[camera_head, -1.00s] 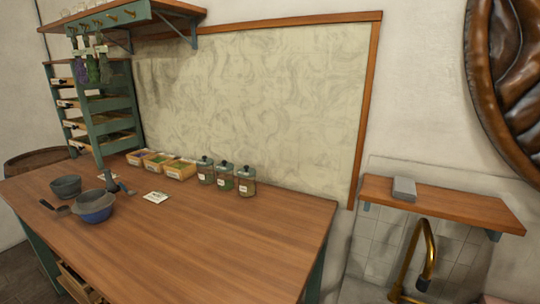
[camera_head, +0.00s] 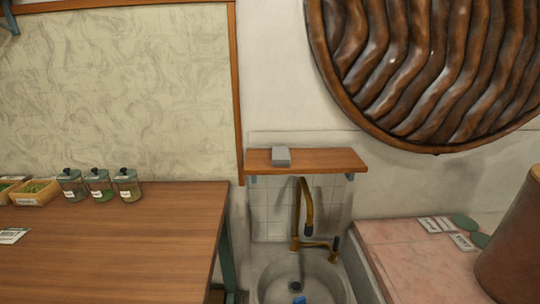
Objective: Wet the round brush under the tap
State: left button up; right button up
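The brass tap (camera_head: 305,215) with a dark nozzle rises over a grey stone sink (camera_head: 268,270) in the lower middle. A dark lever stands at the tap's right. No running water shows. I cannot make out a round brush. Neither of my grippers is in view.
A wooden shelf (camera_head: 330,161) with a grey block (camera_head: 281,156) hangs above the tap. A wooden table (camera_head: 130,245) with several lidded jars stands left. A pink counter (camera_head: 400,250) with cards and a large brown vessel (camera_head: 515,250) is at right.

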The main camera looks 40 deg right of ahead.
aim_at(333, 251)
jog(key=z, duration=1.9)
